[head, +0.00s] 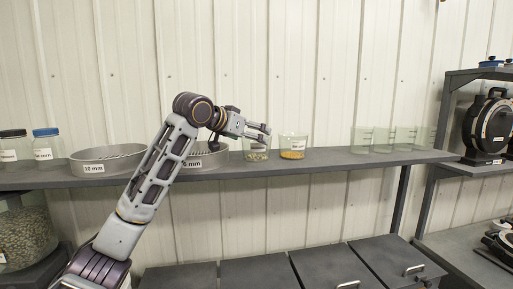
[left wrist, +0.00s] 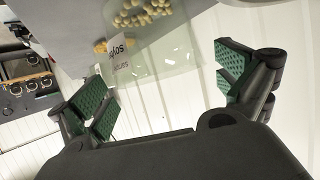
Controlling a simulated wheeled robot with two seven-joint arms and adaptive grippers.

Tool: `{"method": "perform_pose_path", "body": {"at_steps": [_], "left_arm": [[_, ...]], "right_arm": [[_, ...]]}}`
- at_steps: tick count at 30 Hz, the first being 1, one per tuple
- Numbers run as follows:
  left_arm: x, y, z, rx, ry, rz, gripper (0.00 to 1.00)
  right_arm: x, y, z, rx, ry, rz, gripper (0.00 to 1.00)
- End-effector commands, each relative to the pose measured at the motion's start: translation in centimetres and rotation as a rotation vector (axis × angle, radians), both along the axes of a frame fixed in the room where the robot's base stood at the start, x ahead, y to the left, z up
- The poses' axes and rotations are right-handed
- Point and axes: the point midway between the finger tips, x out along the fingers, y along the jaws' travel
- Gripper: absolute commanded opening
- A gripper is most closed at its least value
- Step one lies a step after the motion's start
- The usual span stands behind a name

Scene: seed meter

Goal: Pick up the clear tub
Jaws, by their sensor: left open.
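My left gripper (head: 265,131) is open at the rim of a clear tub (head: 262,146) on the shelf, with pale seeds in its bottom and a white label. In the left wrist view this tub (left wrist: 182,52) lies ahead of the two green-padded fingers of my left gripper (left wrist: 165,85). The fingers are apart, with nothing held between them. A second clear tub (head: 303,142) with yellow grains and a label stands just to the right. Several empty clear tubs (head: 385,136) stand farther right. My right gripper is not in view.
The grey shelf (head: 335,156) has a bare stretch right of the yellow-grain tub. Two round sieves, labelled 10 mm (head: 125,154) and mm (head: 218,160), stand at left, the second partly behind my arm. Lidded jars (head: 47,148) are far left. Dark bins (head: 258,273) are below.

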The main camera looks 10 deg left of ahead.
Motion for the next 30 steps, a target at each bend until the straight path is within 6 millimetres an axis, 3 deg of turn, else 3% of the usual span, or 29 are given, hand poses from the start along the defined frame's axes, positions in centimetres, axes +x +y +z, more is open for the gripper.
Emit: {"method": "perform_pose_path", "body": {"at_steps": [6,21,29,30], "left_arm": [[1.26,-0.69,-0.55,0.000,0.002,-0.001,1.00],[1.35,-0.69,-0.67,0.000,0.001,0.000,1.00],[1.34,-0.68,-0.68,0.000,0.001,0.000,0.67],[1.34,-0.69,-0.67,0.000,0.001,0.000,0.67]], "right_arm": [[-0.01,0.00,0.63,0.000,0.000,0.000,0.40],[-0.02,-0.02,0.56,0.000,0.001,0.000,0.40],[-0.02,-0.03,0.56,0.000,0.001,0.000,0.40],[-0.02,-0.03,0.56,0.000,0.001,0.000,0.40]]}}
